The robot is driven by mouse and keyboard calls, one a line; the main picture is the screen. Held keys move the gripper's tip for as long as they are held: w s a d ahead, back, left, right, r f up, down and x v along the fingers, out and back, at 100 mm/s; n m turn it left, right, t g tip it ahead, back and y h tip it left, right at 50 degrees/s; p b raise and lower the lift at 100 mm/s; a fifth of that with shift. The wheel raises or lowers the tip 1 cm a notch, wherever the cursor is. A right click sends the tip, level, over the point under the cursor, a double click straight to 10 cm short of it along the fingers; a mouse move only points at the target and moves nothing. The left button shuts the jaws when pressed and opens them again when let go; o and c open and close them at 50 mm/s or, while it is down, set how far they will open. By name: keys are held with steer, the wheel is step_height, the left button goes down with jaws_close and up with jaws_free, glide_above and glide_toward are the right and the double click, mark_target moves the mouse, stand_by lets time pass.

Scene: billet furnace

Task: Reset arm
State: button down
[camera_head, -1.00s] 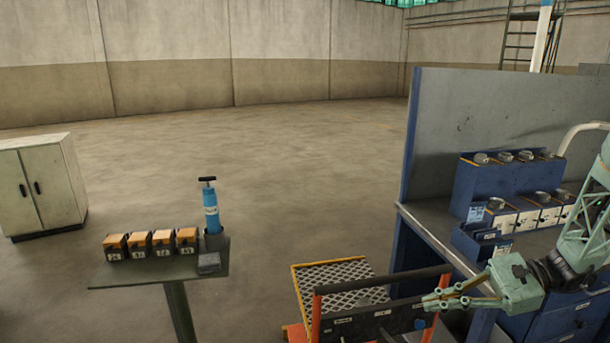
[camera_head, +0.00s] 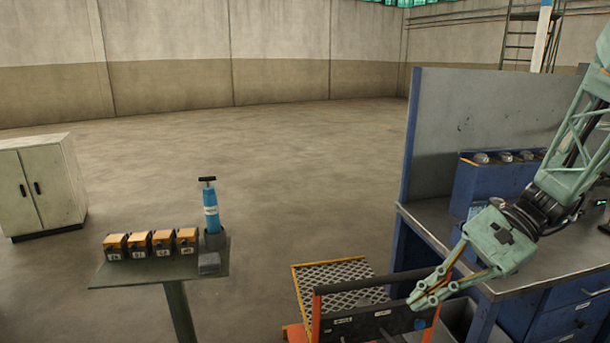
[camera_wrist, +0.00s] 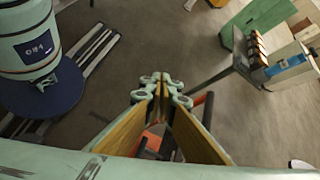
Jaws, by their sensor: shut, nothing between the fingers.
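My green gripper (camera_head: 424,300) hangs in front of the workbench in the head view, pointing down and to the left. Its fingers are shut with nothing between them. In the wrist view the gripper (camera_wrist: 160,84) shows its tan finger pads converging to touching tips. The tips are above the floor area by the orange-framed cart (camera_head: 345,272), apart from it as far as I can tell. My arm comes in from the right edge and covers part of the workbench.
The blue workbench (camera_head: 430,232) with its back panel stands at right. A small table (camera_head: 130,275) at left holds several orange-topped boxes (camera_head: 138,246) and a blue pump bottle (camera_head: 210,207). A cabinet (camera_head: 45,190) stands far left. The middle floor is open.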

steer(key=s+a+r+n+t+h, duration=0.1)
steer(key=s+r+n+h, duration=0.4)
steer(key=s, duration=0.7)
steer(key=s+a+r+n+t+h, duration=0.2)
steer(key=s+r+n+t+h, duration=0.2)
steer(key=s+r, duration=0.5)
steer(key=shift+s+r+n+h, duration=0.2)
steer(key=shift+s+n+h, duration=0.55)
steer(key=shift+s, duration=1.45)
stand_by(1.0)
